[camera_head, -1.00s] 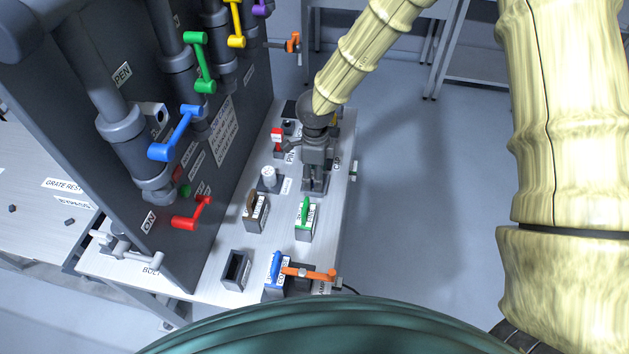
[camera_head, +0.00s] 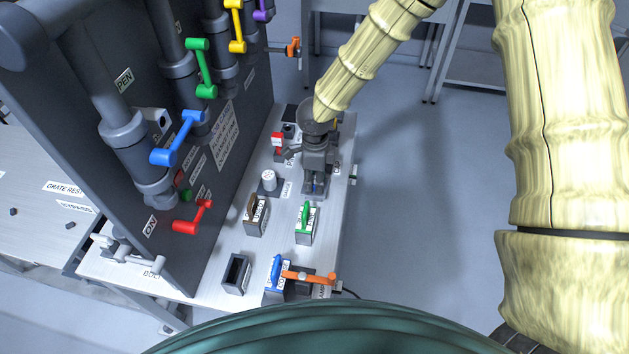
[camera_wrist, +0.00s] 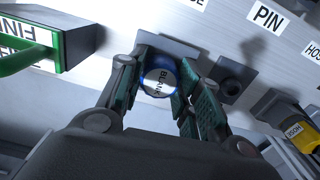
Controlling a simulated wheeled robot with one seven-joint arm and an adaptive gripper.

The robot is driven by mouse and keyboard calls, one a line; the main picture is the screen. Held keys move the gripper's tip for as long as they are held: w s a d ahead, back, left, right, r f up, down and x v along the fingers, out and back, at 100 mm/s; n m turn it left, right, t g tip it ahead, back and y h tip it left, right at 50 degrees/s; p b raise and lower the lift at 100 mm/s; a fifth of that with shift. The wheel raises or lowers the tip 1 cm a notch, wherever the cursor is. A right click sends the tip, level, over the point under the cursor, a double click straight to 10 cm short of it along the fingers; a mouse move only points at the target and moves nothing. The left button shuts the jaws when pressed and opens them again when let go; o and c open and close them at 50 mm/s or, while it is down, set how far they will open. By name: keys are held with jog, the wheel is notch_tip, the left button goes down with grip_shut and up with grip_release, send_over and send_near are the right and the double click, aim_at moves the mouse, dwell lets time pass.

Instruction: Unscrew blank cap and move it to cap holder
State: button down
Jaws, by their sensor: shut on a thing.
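The blank cap (camera_wrist: 161,78) shows in the wrist view as a round cap with a blue rim and a white top marked BLANK. It sits over a dark square plate (camera_wrist: 180,49). My gripper (camera_wrist: 159,88) has a finger on each side of the cap and is shut on it. In the head view my gripper (camera_head: 315,183) points down at the board, and the cap is mostly hidden by it. In the wrist view a dark square block with a round opening (camera_wrist: 231,88) is right of the cap; I cannot tell whether it is the cap holder.
A green-handled block (camera_head: 306,222), a brown-handled block (camera_head: 256,214) and a white knob (camera_head: 268,181) stand near my gripper. A blue handle (camera_head: 277,271) and an orange lever (camera_head: 310,277) are at the front. The dark panel (camera_head: 235,150) rises at the left. Open floor lies right.

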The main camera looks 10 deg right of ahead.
jog(key=shift+n+p, duration=1.7)
jog(key=shift+p, duration=0.5)
jog(key=shift+r+n+p, duration=0.2)
jog(key=shift+n+p, duration=1.1)
jog(key=shift+p, duration=0.55)
jog(key=shift+n+p, duration=2.7)
jog(key=shift+p, duration=0.45)
jog(key=shift+n, duration=2)
jog(key=n, duration=0.2)
jog(key=shift+n, duration=1)
